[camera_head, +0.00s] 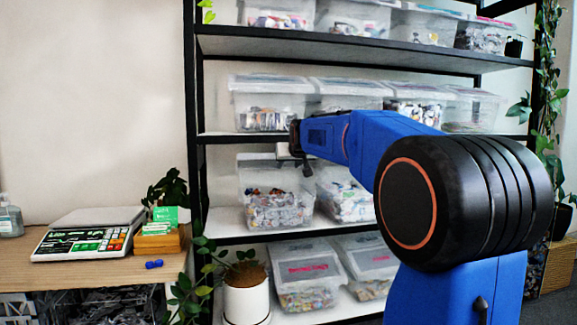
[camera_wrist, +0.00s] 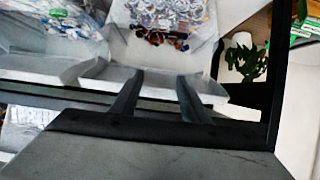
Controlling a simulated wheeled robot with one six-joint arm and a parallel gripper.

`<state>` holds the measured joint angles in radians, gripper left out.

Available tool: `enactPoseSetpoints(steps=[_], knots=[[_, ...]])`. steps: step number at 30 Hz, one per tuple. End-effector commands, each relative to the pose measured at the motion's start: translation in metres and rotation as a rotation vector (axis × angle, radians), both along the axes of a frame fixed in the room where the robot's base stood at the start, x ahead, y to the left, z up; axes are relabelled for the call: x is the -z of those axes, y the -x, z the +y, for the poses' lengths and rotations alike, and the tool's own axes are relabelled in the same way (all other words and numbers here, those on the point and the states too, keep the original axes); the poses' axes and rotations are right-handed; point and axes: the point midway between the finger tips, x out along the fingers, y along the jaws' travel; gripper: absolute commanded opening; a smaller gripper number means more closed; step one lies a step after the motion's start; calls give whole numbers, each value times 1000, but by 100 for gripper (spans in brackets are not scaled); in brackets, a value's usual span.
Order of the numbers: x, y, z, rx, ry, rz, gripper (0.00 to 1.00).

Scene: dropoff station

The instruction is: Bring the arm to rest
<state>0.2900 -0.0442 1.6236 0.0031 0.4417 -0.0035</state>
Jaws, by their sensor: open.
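My arm reaches forward and to the left across the shelf rack in the head view. My gripper (camera_head: 292,155) is at its far end, in front of the rack at about the height of the second shelf board. In the wrist view my gripper (camera_wrist: 156,82) shows two dark fingers set apart, with nothing between them. Beyond the fingertips is a clear bin (camera_wrist: 170,30) of small parts. In the head view a clear bin (camera_head: 272,212) stands on the shelf just below and left of the gripper. Part of the rack is hidden behind my arm.
The black-framed rack (camera_head: 193,100) holds several clear lidded bins on its shelves. At left, a wooden table (camera_head: 110,270) carries a scale (camera_head: 85,240), a small box (camera_head: 158,238) and a blue object (camera_head: 154,264). A potted plant (camera_head: 246,298) stands between table and rack.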

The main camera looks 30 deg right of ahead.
Motion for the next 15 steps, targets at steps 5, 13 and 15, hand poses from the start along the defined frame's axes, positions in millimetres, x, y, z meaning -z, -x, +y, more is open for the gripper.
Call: enactPoseSetpoints(steps=[5,13,15], knots=[[0,0,0,0,0,0,42],[0,1,1,-1,-1,1,42],[2,6,5,-4,-2,8,42]])
